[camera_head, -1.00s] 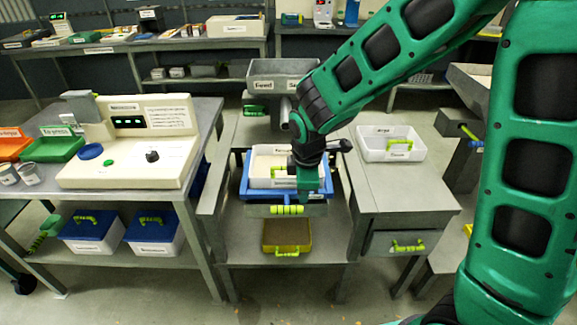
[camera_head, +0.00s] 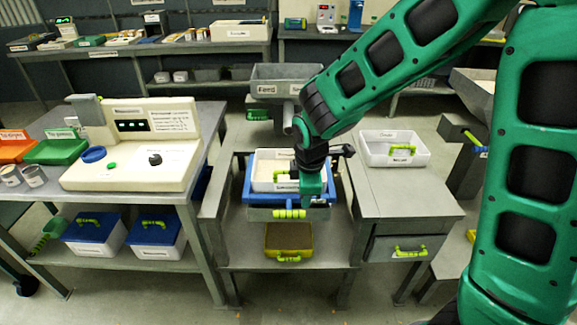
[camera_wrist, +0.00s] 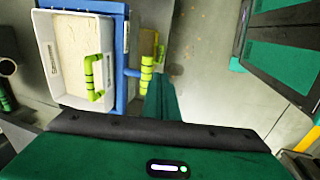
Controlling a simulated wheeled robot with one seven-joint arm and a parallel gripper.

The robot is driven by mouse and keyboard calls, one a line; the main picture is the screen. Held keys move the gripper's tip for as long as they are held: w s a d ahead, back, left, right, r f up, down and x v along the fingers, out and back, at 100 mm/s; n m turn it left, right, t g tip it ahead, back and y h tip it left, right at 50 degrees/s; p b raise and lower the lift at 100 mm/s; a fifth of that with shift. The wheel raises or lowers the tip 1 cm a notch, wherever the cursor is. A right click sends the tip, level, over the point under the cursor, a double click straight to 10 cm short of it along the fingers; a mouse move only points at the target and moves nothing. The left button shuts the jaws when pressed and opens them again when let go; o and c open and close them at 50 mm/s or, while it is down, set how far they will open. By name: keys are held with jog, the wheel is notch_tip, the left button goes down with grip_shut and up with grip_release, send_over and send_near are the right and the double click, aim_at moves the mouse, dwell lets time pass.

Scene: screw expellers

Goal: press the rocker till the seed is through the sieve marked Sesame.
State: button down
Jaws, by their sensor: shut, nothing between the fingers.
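A blue frame (camera_head: 247,190) on the middle bench holds a white sieve tray (camera_head: 262,186) with a yellow-green handle. Pale seed lies in the tray, seen from above in the wrist view (camera_wrist: 75,45); its label is too small to read. A yellow-green bar (camera_head: 290,214) on a blue stem sticks out at the frame's front, likely the rocker; it also shows in the wrist view (camera_wrist: 146,73). My gripper (camera_head: 313,196) is shut and empty, pointing down at the frame's front right. In the wrist view the fingers (camera_wrist: 160,100) are close beside the bar; contact cannot be told.
A grey hopper (camera_head: 285,80) stands behind the frame. A yellow tray (camera_head: 289,238) sits on the shelf below. A white bin (camera_head: 395,149) stands on the right bench top, above a drawer (camera_head: 400,247). A cream console (camera_head: 130,145) stands on the left table.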

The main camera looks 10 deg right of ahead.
jog(key=s+d+r+m, duration=0.3)
jog(key=d+m, duration=0.1)
jog(key=d, duration=0.3)
jog(key=s+d+r+m+g+h, duration=0.1)
jog(key=s+d+r+m, duration=0.1)
jog(key=s+d+m, duration=0.3)
jog(key=s+d+r+m, duration=0.1)
jog(key=d+r+m, duration=0.15)
jog(key=d, duration=0.55)
jog(key=s+d+r+m, duration=0.2)
jog(key=s+m, duration=0.3)
jog(key=s, duration=0.3)
jog(key=s+d+r+m+g+y, duration=0.1)
jog(key=s+d+m, duration=0.4)
jog(key=s, duration=0.3)
jog(key=shift+s+r+m, duration=0.4)
jog(key=shift+m, duration=0.15)
